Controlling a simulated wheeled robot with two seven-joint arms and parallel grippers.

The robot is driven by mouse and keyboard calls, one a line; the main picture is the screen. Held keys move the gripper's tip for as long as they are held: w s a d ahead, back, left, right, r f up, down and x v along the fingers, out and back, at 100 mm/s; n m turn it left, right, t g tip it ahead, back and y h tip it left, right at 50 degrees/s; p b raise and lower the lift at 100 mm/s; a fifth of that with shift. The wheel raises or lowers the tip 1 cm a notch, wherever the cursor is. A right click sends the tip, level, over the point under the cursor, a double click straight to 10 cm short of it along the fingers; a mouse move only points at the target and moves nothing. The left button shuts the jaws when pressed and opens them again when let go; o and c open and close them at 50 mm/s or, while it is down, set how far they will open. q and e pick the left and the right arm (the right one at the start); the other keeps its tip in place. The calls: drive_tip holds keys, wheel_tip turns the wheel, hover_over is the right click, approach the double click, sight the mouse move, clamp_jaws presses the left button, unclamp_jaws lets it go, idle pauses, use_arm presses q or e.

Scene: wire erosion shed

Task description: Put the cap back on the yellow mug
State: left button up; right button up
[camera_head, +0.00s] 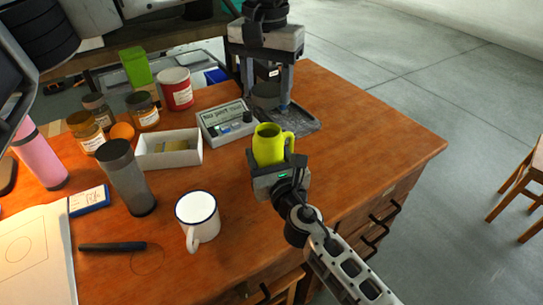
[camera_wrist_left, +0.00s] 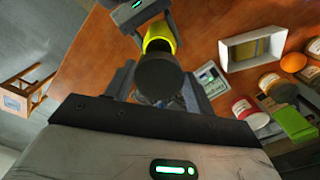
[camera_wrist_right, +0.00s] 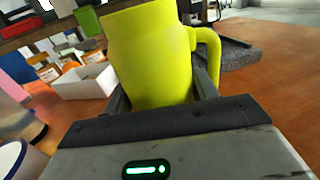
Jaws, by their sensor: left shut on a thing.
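The yellow mug (camera_head: 267,147) is upright with its top open and its handle to the right in the head view. My right gripper (camera_head: 277,165) is shut around its body; the mug fills the space between the fingers in the right wrist view (camera_wrist_right: 150,60). My left gripper (camera_head: 266,92) reaches down from the top of the head view, shut on a dark grey round cap (camera_head: 265,97). The cap is behind the mug and apart from it there. In the left wrist view the cap (camera_wrist_left: 160,75) partly covers the yellow mug (camera_wrist_left: 160,35). I cannot tell whether the mug's base touches the table.
A dark tray (camera_head: 303,122) lies behind the mug. A white enamel mug (camera_head: 198,218), a grey tumbler (camera_head: 128,180), a white box (camera_head: 168,160) and a label device (camera_head: 226,120) stand to the left. The wooden table (camera_head: 375,140) is clear on the right.

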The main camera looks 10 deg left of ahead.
use_arm(q)
drive_tip(key=shift+s+f, duration=0.1)
drive_tip(key=shift+f, duration=2.35)
drive_tip(key=shift+f, duration=0.85)
drive_tip(key=shift+f, duration=0.55)
use_arm(e)
clamp_jaws()
use_arm(q)
drive_tip(key=m, duration=0.3)
drive_tip(key=shift+a, duration=0.1)
drive_tip(key=o, duration=1)
